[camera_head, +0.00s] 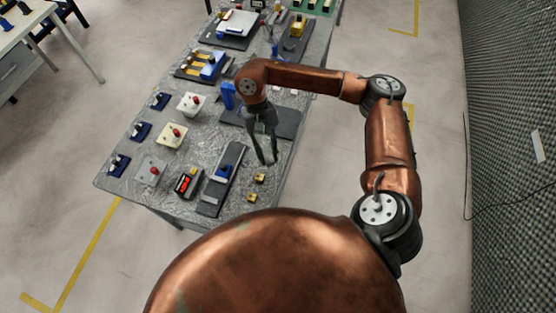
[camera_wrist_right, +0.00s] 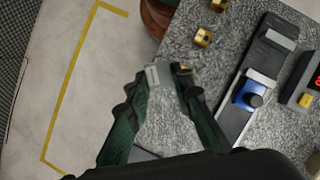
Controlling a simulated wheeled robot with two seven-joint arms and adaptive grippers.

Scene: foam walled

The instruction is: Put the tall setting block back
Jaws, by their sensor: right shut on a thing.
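My right gripper (camera_head: 268,161) hangs over the front right part of the grey table in the head view. In the right wrist view its green fingers (camera_wrist_right: 169,77) are close together on a small pale metal block (camera_wrist_right: 152,76), seen at the fingertips. I take this for the tall setting block; its full height is hidden. Small brass-coloured blocks stand on the table below, one in front of the fingers (camera_head: 260,178) and one nearer the front (camera_head: 251,197). In the wrist view another brass-coloured piece (camera_wrist_right: 186,69) shows just behind the fingertips. My left gripper is not in view.
A dark rail fixture with a blue slide (camera_head: 222,178) lies left of the gripper, beside a box with a red display (camera_head: 187,182). A dark plate (camera_head: 285,122) lies behind. The table's right edge is close.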

